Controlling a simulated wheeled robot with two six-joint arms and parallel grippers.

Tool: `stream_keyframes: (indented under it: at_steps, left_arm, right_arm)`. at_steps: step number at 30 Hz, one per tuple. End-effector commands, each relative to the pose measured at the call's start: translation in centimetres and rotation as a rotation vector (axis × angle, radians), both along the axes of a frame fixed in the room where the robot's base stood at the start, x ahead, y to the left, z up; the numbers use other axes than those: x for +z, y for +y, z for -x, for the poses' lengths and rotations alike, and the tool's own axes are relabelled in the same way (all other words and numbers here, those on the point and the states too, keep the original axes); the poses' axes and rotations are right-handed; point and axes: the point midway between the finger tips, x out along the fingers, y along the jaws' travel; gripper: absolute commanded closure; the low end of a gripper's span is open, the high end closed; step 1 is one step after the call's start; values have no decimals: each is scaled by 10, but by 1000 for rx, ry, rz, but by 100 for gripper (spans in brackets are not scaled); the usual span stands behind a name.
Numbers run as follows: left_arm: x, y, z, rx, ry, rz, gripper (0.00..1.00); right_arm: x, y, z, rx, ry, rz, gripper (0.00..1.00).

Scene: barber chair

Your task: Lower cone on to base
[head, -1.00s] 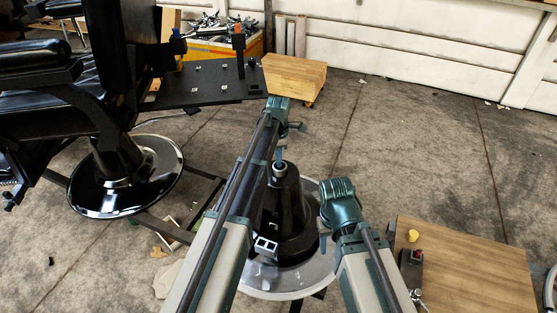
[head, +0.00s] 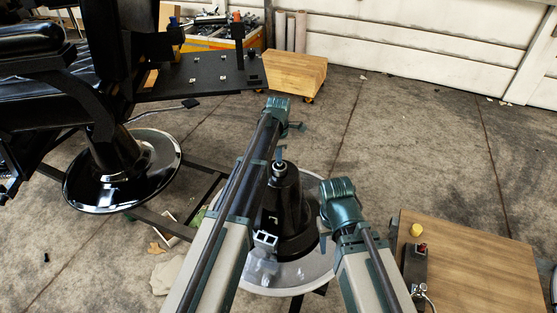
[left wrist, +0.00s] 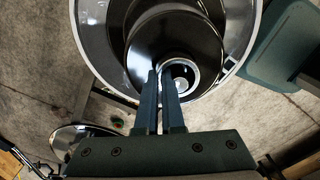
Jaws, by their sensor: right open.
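The black cone (head: 290,205) stands upright over the round, pale metal base disc (head: 316,272), roughly in its middle. I cannot tell whether its lower edge touches the disc. The left wrist view looks down on the cone (left wrist: 205,40) and its round top opening, with the disc's rim (left wrist: 87,35) around it. My left gripper (left wrist: 160,75) has its two fingers close together at the edge of that opening, apparently pinching the rim. In the head view it (head: 279,155) is partly hidden by its arm. My right gripper (head: 324,236) is open beside the cone's right side.
A barber chair on its round black base (head: 120,190) stands at the left, with a black plate (head: 205,77) behind. A wooden box (head: 295,72) is at the back, and a wooden table (head: 470,265) at the right. The floor between is mostly clear.

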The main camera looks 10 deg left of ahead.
Motion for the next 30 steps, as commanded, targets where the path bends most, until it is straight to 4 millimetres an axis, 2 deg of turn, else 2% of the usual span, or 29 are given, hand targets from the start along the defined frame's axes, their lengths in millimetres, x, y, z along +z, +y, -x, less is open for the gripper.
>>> stream_keyframes:
  at_steps: [9,10,15,30]
  left_arm:
    - [-3,0,0,0,0,0,100]
    - [-2,0,0,0,0,0,90]
    - [-2,0,1,0,2,1,60]
    - [-3,-2,4,-2,6,3,60]
  right_arm:
    - [-3,0,0,0,0,0,50]
    - [-2,0,0,0,0,0,50]
    - [-2,0,0,0,0,0,50]
    - [-3,0,0,0,0,0,50]
